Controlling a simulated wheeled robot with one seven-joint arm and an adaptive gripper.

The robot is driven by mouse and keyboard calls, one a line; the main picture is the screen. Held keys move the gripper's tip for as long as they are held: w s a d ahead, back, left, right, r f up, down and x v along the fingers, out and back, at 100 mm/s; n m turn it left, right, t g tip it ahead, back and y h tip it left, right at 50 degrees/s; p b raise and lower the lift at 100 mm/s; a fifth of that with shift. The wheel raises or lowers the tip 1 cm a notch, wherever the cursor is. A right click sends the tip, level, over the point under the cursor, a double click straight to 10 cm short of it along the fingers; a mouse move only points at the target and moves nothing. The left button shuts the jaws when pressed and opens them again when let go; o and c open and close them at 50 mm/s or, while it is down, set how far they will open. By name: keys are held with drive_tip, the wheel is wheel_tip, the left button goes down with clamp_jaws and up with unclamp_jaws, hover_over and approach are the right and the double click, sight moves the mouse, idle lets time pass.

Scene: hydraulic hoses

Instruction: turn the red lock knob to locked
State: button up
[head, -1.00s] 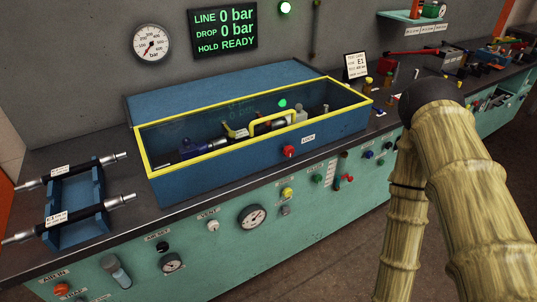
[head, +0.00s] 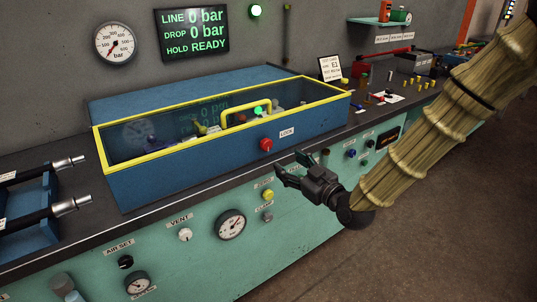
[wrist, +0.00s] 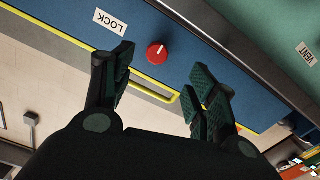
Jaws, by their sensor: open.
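The red lock knob (head: 266,145) sits on the front face of the blue test box (head: 190,168), left of a white LOCK label (head: 287,132). In the wrist view the knob (wrist: 157,54) lies ahead, between the lines of my two fingers, with a pale pointer mark on its face. My gripper (head: 288,168) is in front of the bench, a little below and right of the knob in the head view. Its fingers (wrist: 158,82) are spread, with nothing between them and a gap to the knob.
The box has a yellow-framed clear lid (head: 222,118) with a yellow handle. Below, the green panel carries a yellow knob (head: 267,194), a vent knob (head: 186,234) and a gauge (head: 231,223). Hoses on a blue rack (head: 40,215) lie left. The display (head: 194,36) reads 0 bar, HOLD READY.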

sight(268, 145)
drive_tip(key=x, duration=0.3)
drive_tip(key=r+x, duration=0.1)
drive_tip(key=x, duration=0.3)
drive_tip(key=p+x, duration=0.1)
drive_tip(key=x, duration=0.3)
drive_tip(key=shift+r, duration=0.25)
drive_tip(key=c, duration=1)
